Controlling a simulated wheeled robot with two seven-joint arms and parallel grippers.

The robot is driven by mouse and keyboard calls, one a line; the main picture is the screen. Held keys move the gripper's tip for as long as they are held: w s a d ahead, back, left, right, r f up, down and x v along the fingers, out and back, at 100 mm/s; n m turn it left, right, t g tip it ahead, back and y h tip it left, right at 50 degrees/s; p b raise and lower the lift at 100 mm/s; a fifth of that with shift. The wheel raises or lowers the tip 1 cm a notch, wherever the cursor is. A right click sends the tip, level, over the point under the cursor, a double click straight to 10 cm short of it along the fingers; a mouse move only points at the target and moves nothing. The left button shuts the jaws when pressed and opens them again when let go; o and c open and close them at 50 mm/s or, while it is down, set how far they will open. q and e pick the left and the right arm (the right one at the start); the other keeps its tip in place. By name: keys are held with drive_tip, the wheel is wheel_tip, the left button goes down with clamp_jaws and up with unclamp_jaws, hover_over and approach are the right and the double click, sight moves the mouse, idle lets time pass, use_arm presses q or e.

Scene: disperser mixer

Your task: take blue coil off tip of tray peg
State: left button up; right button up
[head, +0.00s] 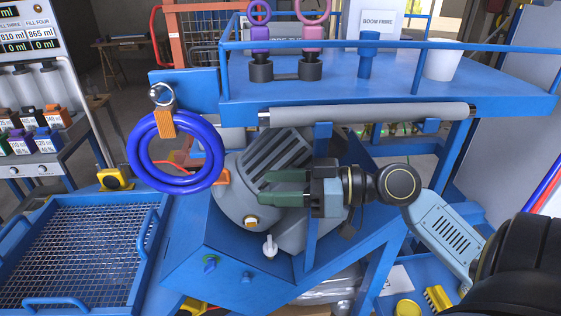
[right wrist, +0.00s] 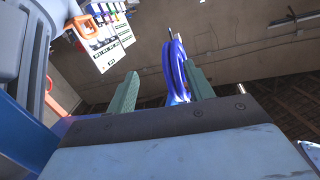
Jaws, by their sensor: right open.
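The blue coil (head: 143,150) hangs from the tray peg (head: 160,94) at the left end of the blue upper tray (head: 190,88). An orange-brown strap (head: 166,123) wraps the top of the coil just below the peg's round metal tip. My right gripper (head: 262,188) is to the right of the coil, pointing left at it, open and empty. In the right wrist view, the coil (right wrist: 177,72) appears edge-on beyond the gap between the green fingers of my right gripper (right wrist: 160,72), apart from them. My left gripper is not in view.
A grey motor housing (head: 240,200) with an orange handle stands behind and below the right gripper. A grey roller (head: 370,113) runs under the tray's front edge. A mesh-bottomed blue tray (head: 75,255) lies lower left. A dispenser rack (head: 40,135) stands far left.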

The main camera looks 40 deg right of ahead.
sight(205, 163)
wheel_tip(205, 163, up, 4)
drive_tip(key=y, duration=0.1)
drive_tip(key=shift+n+t, duration=0.3)
drive_tip(key=p+x, duration=0.2)
drive_tip(key=x, duration=0.2)
drive_tip(key=p+x, duration=0.2)
drive_tip(key=x, duration=0.2)
drive_tip(key=p+x, duration=0.2)
drive_tip(key=x, duration=0.1)
drive_tip(key=shift+a+r, duration=0.35)
drive_tip(key=shift+a, duration=0.15)
drive_tip(key=shift+w+a+f+p, duration=0.2)
drive_tip(key=shift+w+a+p, duration=0.25)
drive_tip(key=shift+c, duration=0.2)
clamp_jaws()
drive_tip(key=c, duration=0.7)
unclamp_jaws()
clamp_jaws()
